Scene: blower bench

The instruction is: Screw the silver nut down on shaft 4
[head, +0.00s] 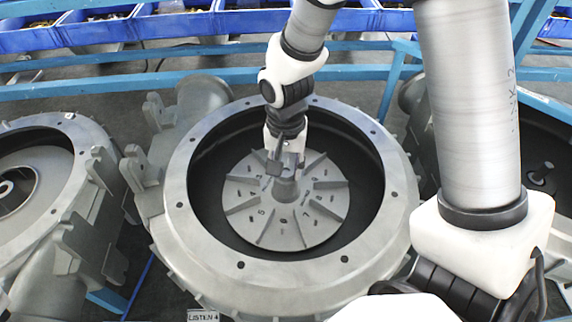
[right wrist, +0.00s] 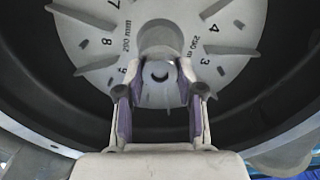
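The grey bladed wheel (head: 259,230), marked with numbers, lies inside the round blower housing (head: 190,262). Its hub (head: 285,190) stands up at the centre. My right gripper (head: 284,163) points down at the top of the hub. In the right wrist view my right gripper (right wrist: 161,72) has its fingers apart, one on each side of a light grey round end with a dark spot (right wrist: 160,71). I cannot tell if the fingers touch it, or if this end is the silver nut or the shaft. My left gripper is not in view.
The housing rim with bolt holes surrounds the wheel, with a dark recess (right wrist: 75,105) between. Other housings stand at the left (head: 50,205) and right (head: 540,185). Blue bins (head: 100,32) and blue rails line the back. A small tag ending in 4 (head: 203,316) is at the front.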

